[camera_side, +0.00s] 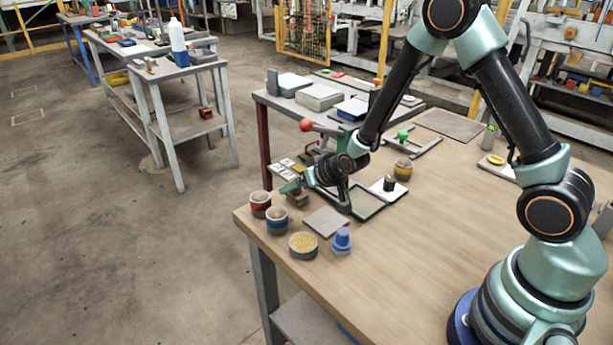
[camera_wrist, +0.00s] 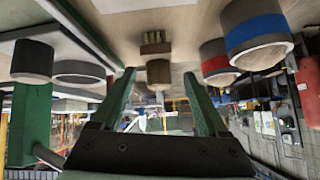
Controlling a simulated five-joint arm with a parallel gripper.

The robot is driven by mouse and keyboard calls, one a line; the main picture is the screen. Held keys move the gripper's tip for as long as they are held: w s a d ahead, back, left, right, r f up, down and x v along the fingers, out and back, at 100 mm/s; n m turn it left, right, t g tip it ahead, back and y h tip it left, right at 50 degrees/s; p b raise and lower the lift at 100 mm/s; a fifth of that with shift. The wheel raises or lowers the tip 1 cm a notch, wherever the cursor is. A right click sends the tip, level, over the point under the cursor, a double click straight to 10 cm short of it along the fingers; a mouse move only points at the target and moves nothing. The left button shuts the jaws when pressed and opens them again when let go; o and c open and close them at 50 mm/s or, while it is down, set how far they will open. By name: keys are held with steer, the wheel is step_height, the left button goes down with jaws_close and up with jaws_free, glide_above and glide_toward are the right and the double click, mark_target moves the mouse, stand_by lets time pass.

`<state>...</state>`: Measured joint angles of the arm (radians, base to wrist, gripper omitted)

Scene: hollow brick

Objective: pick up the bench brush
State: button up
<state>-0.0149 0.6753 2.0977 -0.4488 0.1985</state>
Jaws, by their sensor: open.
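A small brown block-like thing, which I take to be the bench brush (camera_side: 297,199), stands on the wooden table near its far left edge. In the wrist view the brush (camera_wrist: 156,42) shows tan bristle-like ridges at the top middle, with a rounded brown part just below them in the picture. My gripper (camera_side: 291,184) is low over the table, level with the tabletop and close by the brush. In the wrist view my gripper (camera_wrist: 160,80) has its two green fingers apart. The brush appears ahead between them, with nothing held.
A red-banded cup (camera_side: 260,205) and a blue-banded cup (camera_side: 277,221) stand close by. A round tin of yellow grains (camera_side: 303,245), a blue knobbed piece (camera_side: 342,241) and a grey plate (camera_side: 326,221) lie nearer.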

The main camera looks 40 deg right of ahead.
steer(key=shift+d+x, duration=0.1)
steer(key=shift+x, duration=0.9)
steer(key=shift+d+x, duration=0.15)
steer(key=shift+x, duration=0.9)
jaws_close()
steer(key=shift+r, duration=0.1)
step_height(320, 180, up, 10)
